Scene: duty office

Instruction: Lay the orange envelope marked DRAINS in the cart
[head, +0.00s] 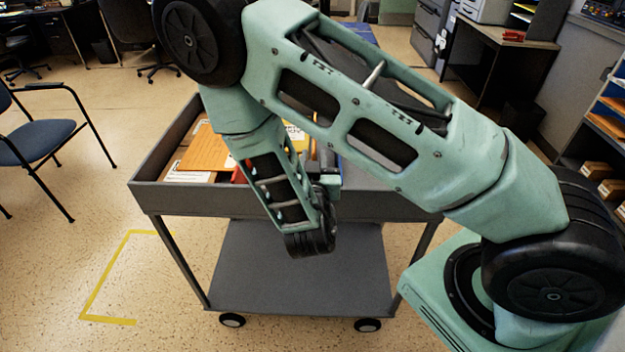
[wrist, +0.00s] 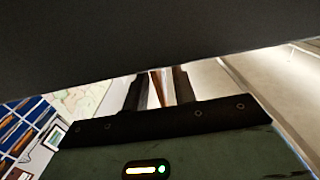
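The grey cart (head: 165,198) stands ahead of me, with a walled top tray and a lower shelf. A large orange envelope (head: 205,150) lies in the left part of the tray. My arm hides its right side, and I see no DRAINS marking on it. My gripper (head: 326,156) is at the tray's front wall, mostly hidden behind my arm. In the wrist view my gripper's two dark fingers (wrist: 159,90) stand apart. A thin brown strip shows between them, with light beside it. I see nothing clearly held.
A yellow item with print (head: 295,132) and white papers (head: 190,176) also lie in the tray. A blue chair (head: 40,142) stands left, near yellow floor tape (head: 103,275). Shelves (head: 605,125) stand right. A dark grey surface (wrist: 120,45) fills the wrist view's top.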

